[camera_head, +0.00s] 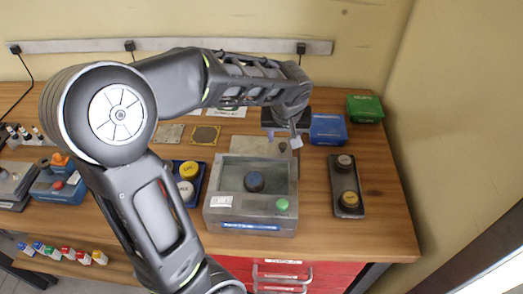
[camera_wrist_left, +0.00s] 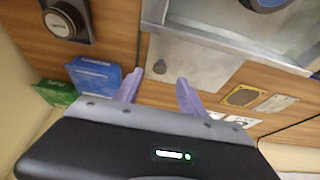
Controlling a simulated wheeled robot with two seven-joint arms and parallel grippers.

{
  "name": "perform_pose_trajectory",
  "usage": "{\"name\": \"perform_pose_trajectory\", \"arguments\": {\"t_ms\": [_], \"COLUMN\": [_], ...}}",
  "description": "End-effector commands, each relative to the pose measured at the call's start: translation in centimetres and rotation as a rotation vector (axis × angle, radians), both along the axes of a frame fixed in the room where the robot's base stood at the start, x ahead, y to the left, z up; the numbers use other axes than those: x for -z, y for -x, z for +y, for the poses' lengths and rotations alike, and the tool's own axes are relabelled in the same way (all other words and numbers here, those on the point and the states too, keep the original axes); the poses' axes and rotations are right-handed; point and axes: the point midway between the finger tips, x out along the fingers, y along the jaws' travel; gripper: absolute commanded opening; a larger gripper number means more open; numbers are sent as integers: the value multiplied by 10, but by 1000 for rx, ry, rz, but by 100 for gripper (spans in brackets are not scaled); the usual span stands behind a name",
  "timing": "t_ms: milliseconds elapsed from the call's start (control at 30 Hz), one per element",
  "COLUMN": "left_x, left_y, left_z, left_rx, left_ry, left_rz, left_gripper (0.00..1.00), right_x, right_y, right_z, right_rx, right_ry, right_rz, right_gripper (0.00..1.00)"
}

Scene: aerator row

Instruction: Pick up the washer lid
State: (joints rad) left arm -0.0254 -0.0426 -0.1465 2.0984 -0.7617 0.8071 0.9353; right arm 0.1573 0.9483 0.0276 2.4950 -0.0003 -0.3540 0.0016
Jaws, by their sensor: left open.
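The washer (camera_head: 250,205) is a grey box with a dark basin, a round blue-topped piece in it and a green button in front. A flat grey plate with a small dark knob, which looks like the washer lid (camera_head: 250,146), lies on the table just behind it. The plate also shows in the left wrist view (camera_wrist_left: 190,68). My left gripper (camera_head: 283,141) is open and empty above the plate's right part. In the left wrist view its two pale purple fingertips (camera_wrist_left: 159,79) stand either side of the knob, which appears just beyond them. I cannot tell the remaining height. My right gripper is out of view.
A blue box (camera_head: 327,129) and a green box (camera_head: 365,108) stand to the right. A dark holder (camera_head: 347,185) with two round pieces is right of the washer. A blue tray with yellow and white round pieces is left, partly behind my arm.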

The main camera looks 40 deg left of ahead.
Motion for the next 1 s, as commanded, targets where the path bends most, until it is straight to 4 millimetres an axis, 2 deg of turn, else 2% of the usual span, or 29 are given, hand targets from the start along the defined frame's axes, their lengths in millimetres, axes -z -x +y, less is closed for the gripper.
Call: {"name": "perform_pose_trajectory", "arguments": {"t_ms": [200, 400, 1000], "left_x": [25, 45, 46], "left_y": [-7, -14, -15], "left_z": [5, 10, 10], "left_rx": [0, -1, 0], "left_ry": [-1, 0, 0], "left_rz": [7, 3, 1], "left_gripper": [48, 48, 48], "right_x": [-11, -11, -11], "right_y": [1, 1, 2], "right_z": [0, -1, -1], "right_rx": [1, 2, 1], "right_ry": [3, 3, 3], "right_rz": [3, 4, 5], "right_gripper": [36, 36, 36]}}
